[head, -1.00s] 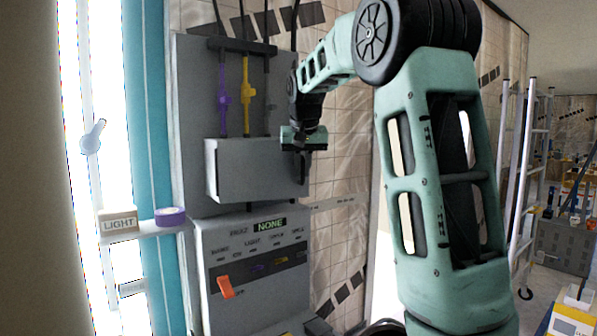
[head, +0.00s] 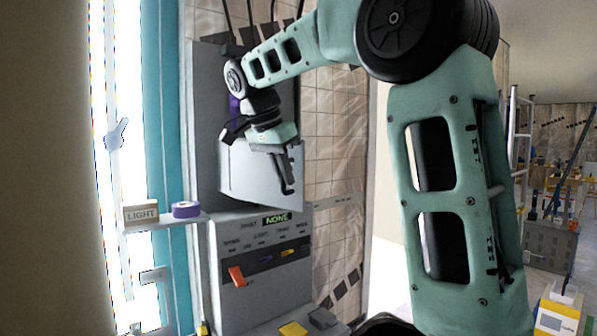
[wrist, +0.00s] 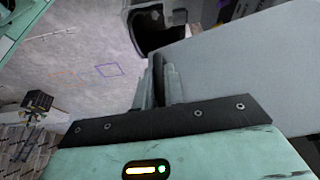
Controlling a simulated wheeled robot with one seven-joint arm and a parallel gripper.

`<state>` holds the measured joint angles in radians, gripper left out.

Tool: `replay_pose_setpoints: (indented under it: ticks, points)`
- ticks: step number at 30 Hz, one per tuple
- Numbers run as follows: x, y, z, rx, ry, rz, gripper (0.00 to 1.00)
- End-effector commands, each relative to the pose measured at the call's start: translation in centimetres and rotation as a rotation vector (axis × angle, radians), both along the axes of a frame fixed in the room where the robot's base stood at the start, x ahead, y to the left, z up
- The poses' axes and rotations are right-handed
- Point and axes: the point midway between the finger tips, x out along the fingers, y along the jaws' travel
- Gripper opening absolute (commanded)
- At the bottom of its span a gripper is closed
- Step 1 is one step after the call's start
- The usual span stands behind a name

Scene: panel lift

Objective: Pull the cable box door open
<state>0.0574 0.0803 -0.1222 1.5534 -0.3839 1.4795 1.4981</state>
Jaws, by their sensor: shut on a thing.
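The cable box door (head: 248,178) is a light grey panel on the wall unit above the control panel. It stands at an angle out from the box, its right side swung toward me. My gripper (head: 287,180) is at the door's right edge, shut on its handle. The handle itself is mostly hidden by the fingers. In the wrist view my gripper (wrist: 160,88) has its fingers close together at the near edge of the door (wrist: 235,75), which stretches off to the right.
Below is the control panel (head: 262,262) with an orange lever (head: 236,276) and a NONE display. To the left a shelf holds a LIGHT box (head: 141,214) and a purple roll (head: 186,209). A ladder (head: 516,150) stands at the right.

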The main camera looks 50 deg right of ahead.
Motion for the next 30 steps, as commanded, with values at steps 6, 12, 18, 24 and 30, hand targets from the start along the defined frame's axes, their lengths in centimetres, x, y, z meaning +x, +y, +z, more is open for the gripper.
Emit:
replay_pose_setpoints:
  ticks: [6, 12, 18, 24, 30]
  points:
    - [0.8, 4.2, 0.2, -0.001, -0.002, -0.102, 0.0]
    - [1.8, 7.2, 0.2, 0.0, -0.001, -0.101, 0.0]
    - [2.8, 9.3, 0.2, 0.001, -0.003, -0.101, 0.0]
    - [3.4, 10.3, 0.2, 0.001, -0.002, -0.102, 0.0]
    - [3.6, 10.6, 0.2, 0.001, -0.004, -0.102, 0.0]
